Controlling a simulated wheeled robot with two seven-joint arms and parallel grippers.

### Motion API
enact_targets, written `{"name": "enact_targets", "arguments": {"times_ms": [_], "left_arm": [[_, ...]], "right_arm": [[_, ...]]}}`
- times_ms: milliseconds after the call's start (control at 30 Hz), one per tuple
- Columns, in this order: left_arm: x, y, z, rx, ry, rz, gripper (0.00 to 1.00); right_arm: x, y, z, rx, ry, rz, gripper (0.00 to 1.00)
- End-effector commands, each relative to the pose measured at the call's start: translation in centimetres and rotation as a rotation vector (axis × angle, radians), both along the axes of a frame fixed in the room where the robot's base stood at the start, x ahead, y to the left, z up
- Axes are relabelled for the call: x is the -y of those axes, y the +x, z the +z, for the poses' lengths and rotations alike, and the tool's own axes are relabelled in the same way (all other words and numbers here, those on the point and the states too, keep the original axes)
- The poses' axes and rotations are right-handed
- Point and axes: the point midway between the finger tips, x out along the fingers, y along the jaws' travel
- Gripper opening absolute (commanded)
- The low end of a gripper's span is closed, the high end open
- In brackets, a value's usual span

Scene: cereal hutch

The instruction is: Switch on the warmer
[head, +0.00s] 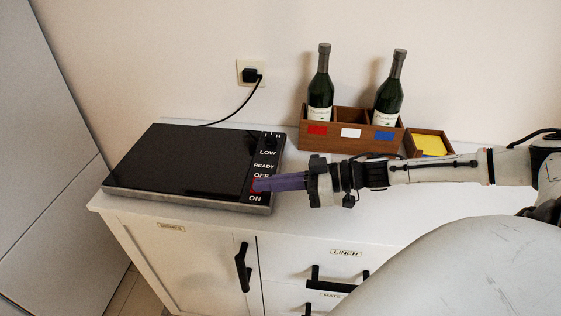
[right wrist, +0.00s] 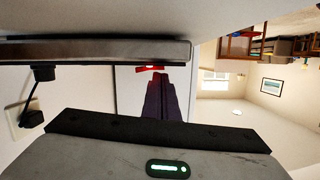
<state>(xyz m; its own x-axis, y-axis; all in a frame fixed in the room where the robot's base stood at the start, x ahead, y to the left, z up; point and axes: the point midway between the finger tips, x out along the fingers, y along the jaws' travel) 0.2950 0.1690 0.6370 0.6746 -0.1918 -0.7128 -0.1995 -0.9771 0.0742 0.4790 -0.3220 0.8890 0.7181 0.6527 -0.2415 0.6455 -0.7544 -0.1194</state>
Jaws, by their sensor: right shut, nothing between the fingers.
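The warmer (head: 185,165) is a flat black plate with a metal rim on the cabinet top. Its right-hand strip carries the labels LOW, READY, OFF and ON. A red switch (head: 255,189) shows between OFF and ON, partly hidden by my right gripper (head: 264,184). The gripper comes in from the right, is shut and empty, and its purple fingertips are at the switch; I cannot tell whether they touch it. In the right wrist view the red switch (right wrist: 150,68) is just beyond the shut fingertips (right wrist: 160,80), by the warmer's edge (right wrist: 100,52). My left gripper is out of view.
A wooden box (head: 350,134) with two bottles (head: 320,90) stands at the back of the cabinet top (head: 290,215). A small tray with a yellow inside (head: 430,146) is beside it. A black cord runs from the wall socket (head: 250,72) toward the warmer. Drawer handles project below.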

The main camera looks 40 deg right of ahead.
Motion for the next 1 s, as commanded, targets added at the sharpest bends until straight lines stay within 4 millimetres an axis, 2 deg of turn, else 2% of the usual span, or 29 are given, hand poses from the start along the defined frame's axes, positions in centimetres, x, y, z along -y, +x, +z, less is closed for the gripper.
{"name": "enact_targets", "arguments": {"times_ms": [300,367,400,733,1000], "left_arm": [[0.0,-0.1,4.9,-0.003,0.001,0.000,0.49],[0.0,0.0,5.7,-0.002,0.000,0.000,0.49],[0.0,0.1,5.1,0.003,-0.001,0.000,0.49],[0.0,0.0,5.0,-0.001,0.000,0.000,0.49],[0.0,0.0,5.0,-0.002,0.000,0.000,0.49]], "right_arm": [[-0.3,-0.2,4.4,0.002,0.001,0.000,0.00],[-0.3,-0.3,4.9,0.000,0.000,0.000,0.00],[0.1,-0.9,3.9,-0.006,-0.002,0.000,0.00],[2.1,-3.3,4.6,-0.006,-0.004,0.002,0.00],[2.7,-4.6,5.1,-0.006,0.001,0.018,0.00]]}}
